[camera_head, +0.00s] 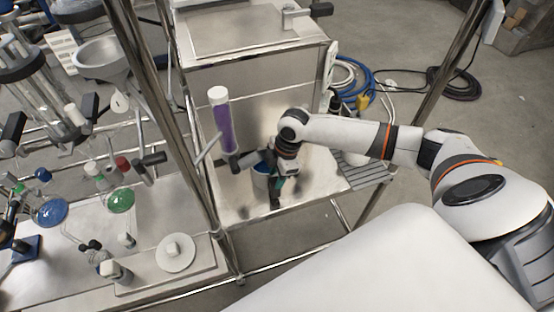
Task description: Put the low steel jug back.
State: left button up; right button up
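My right arm reaches in from the right over the lower steel shelf. My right gripper (276,196) points down there, close to the shelf surface. Beside and partly behind it is a small steel-and-blue vessel (260,180), which may be the low steel jug. The gripper covers much of it, so I cannot tell whether the fingers touch it or are closed. My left gripper is not in view.
A purple-filled cylinder (221,120) stands clamped just left of my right gripper. Steel frame posts (160,100) flank the shelf (315,200). Glassware, including a green flask (120,200), crowds the left bench. A steel box (250,60) stands behind. Cables (350,80) lie at the back right.

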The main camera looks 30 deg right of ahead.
jog(key=shift+w+p+v, duration=0.15)
jog(key=shift+p+v, duration=0.65)
jog(key=shift+v, duration=0.05)
jog(key=shift+w+p+v, duration=0.2)
jog(key=shift+p+v, duration=0.6)
jog(key=shift+v, duration=0.1)
jog(key=shift+d+r, duration=0.15)
jog(key=o, duration=0.5)
jog(key=shift+o, duration=0.2)
jog(key=b+v, duration=0.1)
jog(key=v, duration=1.1)
jog(key=shift+b, duration=0.3)
